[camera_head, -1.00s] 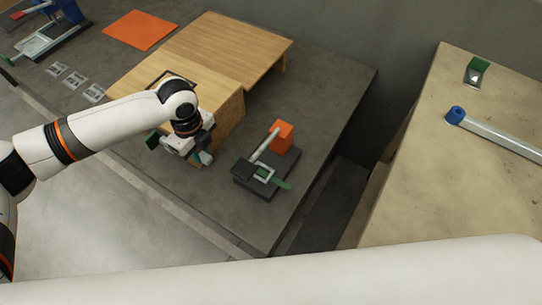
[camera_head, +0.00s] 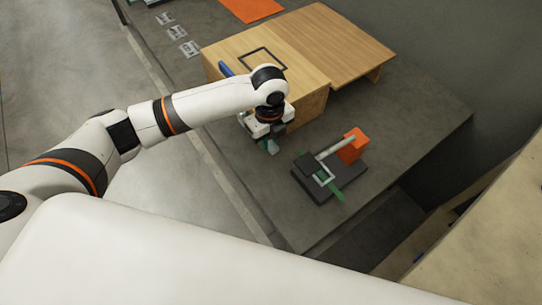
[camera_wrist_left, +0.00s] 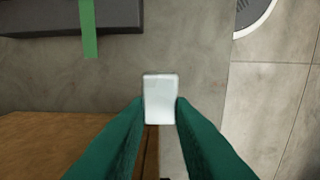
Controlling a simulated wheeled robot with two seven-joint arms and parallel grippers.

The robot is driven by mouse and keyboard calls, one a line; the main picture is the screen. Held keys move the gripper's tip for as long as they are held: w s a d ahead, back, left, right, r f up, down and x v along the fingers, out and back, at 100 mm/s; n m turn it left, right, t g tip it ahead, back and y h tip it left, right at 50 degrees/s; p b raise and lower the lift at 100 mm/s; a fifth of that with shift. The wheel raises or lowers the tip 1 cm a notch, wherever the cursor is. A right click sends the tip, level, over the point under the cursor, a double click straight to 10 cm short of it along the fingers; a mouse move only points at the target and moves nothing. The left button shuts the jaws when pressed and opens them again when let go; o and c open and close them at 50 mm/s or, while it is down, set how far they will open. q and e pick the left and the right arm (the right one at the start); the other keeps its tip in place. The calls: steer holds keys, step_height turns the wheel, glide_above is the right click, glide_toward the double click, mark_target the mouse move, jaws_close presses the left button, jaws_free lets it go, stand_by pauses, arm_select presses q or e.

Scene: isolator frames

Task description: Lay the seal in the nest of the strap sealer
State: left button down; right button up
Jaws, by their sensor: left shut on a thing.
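The seal, a small pale metal piece (camera_wrist_left: 160,100), is held between the green fingers of my left gripper (camera_wrist_left: 160,115) in the left wrist view. In the head view my left gripper (camera_head: 271,148) hangs beside the front of the wooden box, left of the strap sealer, and the seal there is too small to make out. The strap sealer (camera_head: 318,185) has a dark base, a pale lever and an orange block (camera_head: 353,146). A green strap (camera_head: 335,190) runs out of its front; its end also shows in the left wrist view (camera_wrist_left: 89,30). The nest is not clear. My right gripper is not in view.
A wooden box (camera_head: 312,103) with a black square outline stands behind my left gripper, with a wooden board (camera_head: 335,45) beyond it. An orange mat (camera_head: 250,8) and several small cards (camera_head: 178,32) lie farther back. Grey bench top is clear between gripper and sealer.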

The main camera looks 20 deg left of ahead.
mark_target(270, 159)
arm_select(q)
steer(key=shift+f, duration=3.45)
steer(key=shift+f+b, duration=0.2)
steer(key=shift+b, duration=0.1)
steer(key=c, duration=1.3)
jaws_free()
steer(key=shift+o, duration=0.2)
steer(key=shift+r, duration=0.1)
step_height(270, 159, up, 12)
steer(key=shift+r+p, duration=0.15)
steer(key=shift+p, duration=0.45)
steer(key=shift+d, duration=0.1)
